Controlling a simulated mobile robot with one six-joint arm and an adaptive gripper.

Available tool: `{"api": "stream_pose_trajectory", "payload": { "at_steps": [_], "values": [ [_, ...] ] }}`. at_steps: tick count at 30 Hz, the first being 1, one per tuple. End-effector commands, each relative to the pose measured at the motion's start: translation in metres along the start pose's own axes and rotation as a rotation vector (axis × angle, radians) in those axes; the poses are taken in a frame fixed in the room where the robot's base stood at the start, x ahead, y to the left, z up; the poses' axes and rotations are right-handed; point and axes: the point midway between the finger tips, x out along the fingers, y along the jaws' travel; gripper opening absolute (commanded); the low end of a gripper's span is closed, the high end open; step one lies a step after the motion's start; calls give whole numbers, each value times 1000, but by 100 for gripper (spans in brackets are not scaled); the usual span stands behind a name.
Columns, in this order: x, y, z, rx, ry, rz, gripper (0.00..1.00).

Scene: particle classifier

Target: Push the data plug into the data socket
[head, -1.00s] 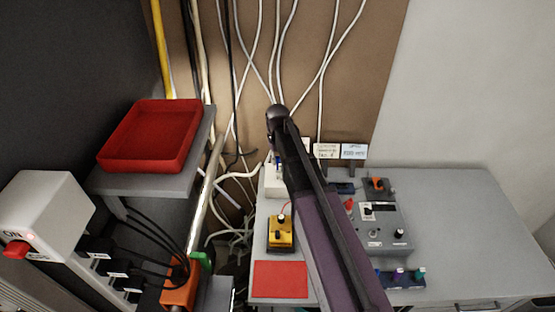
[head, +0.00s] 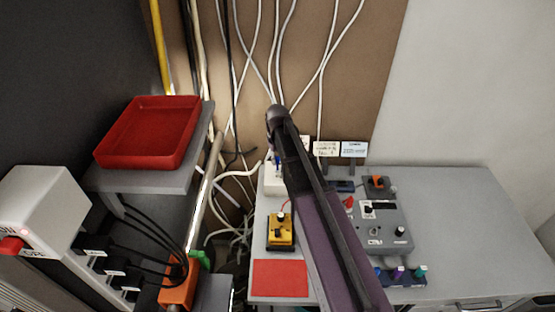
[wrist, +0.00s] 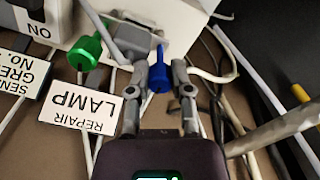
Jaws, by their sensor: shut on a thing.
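My gripper (wrist: 163,82) has its two grey fingers on either side of a blue plug (wrist: 158,76), which looks like the data plug, and is shut on it. The plug lies against or just in front of a white box (wrist: 173,18). A grey block (wrist: 135,38) is beside it on the box. I cannot make out the socket opening or tell whether the plug is seated. In the head view my arm hides the gripper; a bit of blue shows on the white box (head: 275,181) beside the arm.
A green plug (wrist: 85,50) and a "Repair Lamp" label (wrist: 80,108) are close left of the fingers. Loose cables (wrist: 265,90) run on the right. In the head view, a yellow device (head: 281,232), a red mat (head: 280,279) and a grey control unit (head: 380,228) occupy the bench.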

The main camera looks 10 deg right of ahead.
Motion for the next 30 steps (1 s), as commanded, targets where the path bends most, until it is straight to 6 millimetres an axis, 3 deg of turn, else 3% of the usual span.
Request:
{"api": "stream_pose_trajectory", "payload": {
  "at_steps": [25, 26, 29, 30],
  "values": [
    [16, 0, 0, 0, 0, 0, 0],
    [15, 0, 0, 0, 0, 0, 33],
    [14, 0, 0, 0, 0, 0, 63],
    [14, 0, 0, 0, 0, 0, 68]
  ]
}}
